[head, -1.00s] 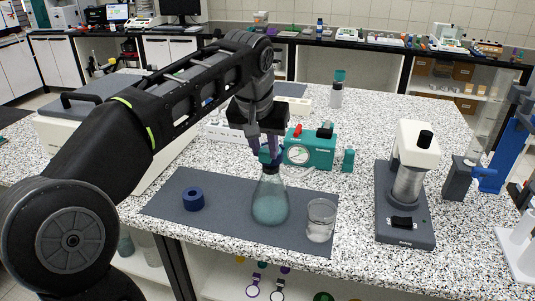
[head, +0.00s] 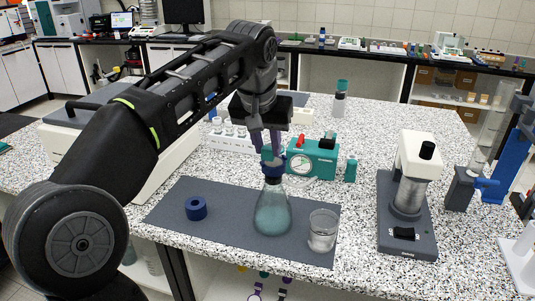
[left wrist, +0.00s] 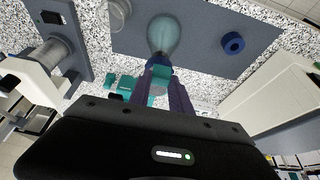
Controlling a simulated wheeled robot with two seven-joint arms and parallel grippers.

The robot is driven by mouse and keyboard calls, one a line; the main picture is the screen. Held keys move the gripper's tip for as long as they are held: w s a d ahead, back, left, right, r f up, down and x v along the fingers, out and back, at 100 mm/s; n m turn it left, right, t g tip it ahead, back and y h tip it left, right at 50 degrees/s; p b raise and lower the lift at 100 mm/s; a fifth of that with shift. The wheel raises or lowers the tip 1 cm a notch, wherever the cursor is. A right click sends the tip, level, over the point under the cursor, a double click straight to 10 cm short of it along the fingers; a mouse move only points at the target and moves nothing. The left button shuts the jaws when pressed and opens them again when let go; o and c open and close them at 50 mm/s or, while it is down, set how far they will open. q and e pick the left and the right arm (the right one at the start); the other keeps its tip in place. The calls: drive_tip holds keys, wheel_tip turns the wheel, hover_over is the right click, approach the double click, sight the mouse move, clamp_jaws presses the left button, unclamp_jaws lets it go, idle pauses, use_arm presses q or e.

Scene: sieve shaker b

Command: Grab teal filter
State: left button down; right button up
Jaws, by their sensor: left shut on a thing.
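The teal filter (left wrist: 159,73) shows as a small teal piece between the fingers of my left gripper (left wrist: 161,88) in the left wrist view. In the head view my left gripper (head: 270,155) points down and is shut on it, and its fingers hide most of the filter. The piece is right at the top of a clear conical flask (head: 272,212) with a dark blue collar (head: 273,173). I cannot tell whether the filter touches the collar. My right gripper is not in view.
The flask stands on a dark grey mat (head: 175,213) with a blue ring (head: 196,207) and a glass beaker (head: 322,231). A teal pump with a gauge (head: 318,160) and a small teal bottle (head: 350,170) stand behind. A white-headed device (head: 416,160) stands at right.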

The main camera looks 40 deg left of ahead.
use_arm(q)
wheel_tip(320, 180, up, 7)
drive_tip(key=p, duration=0.5)
drive_tip(key=shift+f, duration=0.15)
drive_tip(key=shift+f, duration=0.15)
